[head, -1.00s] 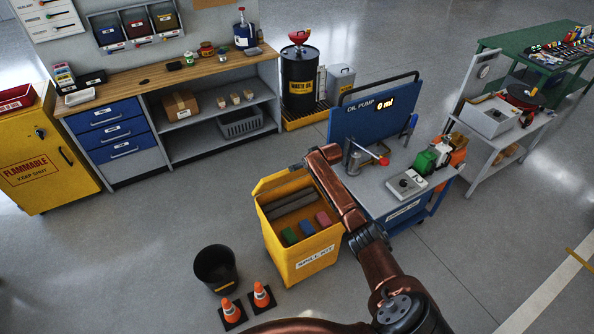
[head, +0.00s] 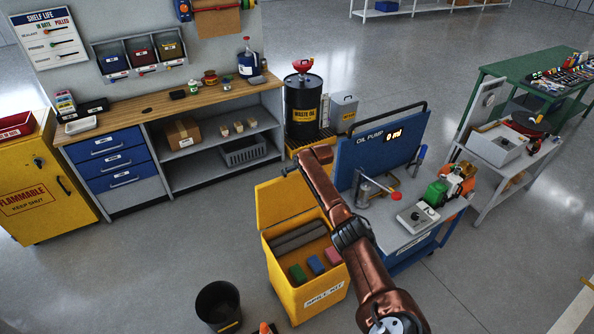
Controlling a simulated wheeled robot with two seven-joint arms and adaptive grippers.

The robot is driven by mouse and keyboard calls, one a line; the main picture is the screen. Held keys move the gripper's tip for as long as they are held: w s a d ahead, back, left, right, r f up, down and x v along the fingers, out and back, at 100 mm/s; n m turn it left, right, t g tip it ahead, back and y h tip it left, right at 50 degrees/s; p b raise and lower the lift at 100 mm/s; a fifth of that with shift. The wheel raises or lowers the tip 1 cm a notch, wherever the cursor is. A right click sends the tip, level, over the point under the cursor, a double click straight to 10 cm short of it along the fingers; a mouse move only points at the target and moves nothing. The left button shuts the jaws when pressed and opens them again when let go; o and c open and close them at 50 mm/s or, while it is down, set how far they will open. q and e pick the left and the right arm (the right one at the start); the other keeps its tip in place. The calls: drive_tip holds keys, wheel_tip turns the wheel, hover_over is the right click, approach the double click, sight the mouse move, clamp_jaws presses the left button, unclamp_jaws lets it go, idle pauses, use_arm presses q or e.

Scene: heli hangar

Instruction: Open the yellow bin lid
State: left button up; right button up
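The yellow spill kit bin (head: 309,296) stands on the floor in the middle of the head view. Its yellow lid (head: 283,203) is raised and stands up at the bin's back edge. The inside shows grey rolls and green, blue and red packs. My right arm reaches in from the bottom right, above the bin's right side. Its far end, with the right gripper (head: 291,170), is just beyond the lid's top edge. The fingers are small and mostly hidden, so I cannot tell whether they touch the lid. My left gripper is out of view.
The blue oil pump cart (head: 385,150) stands close at the bin's right. A black bucket (head: 218,305) and an orange cone tip (head: 265,328) are in front left. A workbench (head: 185,105) and waste oil drum (head: 303,105) stand behind. Floor left of the bin is clear.

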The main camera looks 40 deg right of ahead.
drive_tip(key=shift+w+r, duration=0.15)
drive_tip(key=shift+r, duration=0.15)
drive_tip(key=o, duration=1.3)
drive_tip(key=shift+s+f, duration=0.15)
drive_tip(key=shift+s, duration=0.05)
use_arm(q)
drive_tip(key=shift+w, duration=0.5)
use_arm(e)
drive_tip(key=v, duration=1.2)
drive_tip(key=shift+a, duration=0.1)
